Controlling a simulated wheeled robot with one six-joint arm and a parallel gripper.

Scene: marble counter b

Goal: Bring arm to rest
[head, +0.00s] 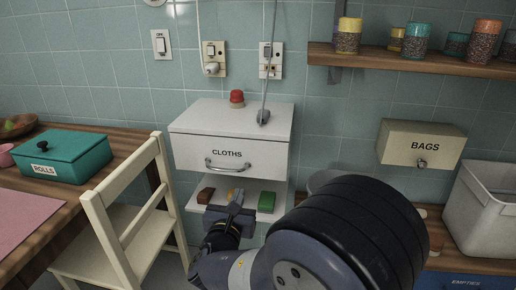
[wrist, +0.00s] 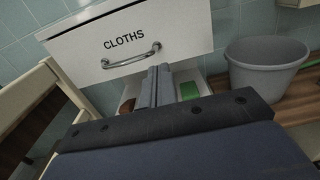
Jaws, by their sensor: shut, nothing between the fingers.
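My gripper (head: 236,196) is in front of the shelf under the white CLOTHS drawer unit (head: 230,151). In the wrist view my gripper (wrist: 157,72) shows its two fingers together, empty, just below the metal drawer handle (wrist: 131,57). I cannot tell how close the fingers are to the handle. The drawer front looks closed in the head view. My dark arm (head: 345,235) fills the lower middle of the head view and hides part of the counter behind it.
On the low shelf (head: 194,203) lie a brown block (head: 206,195) and a green block (head: 267,201). A cream chair (head: 118,215) stands left. A grey bucket (wrist: 265,65), a BAGS box (head: 420,143) and a pale bin (head: 487,208) are to the right.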

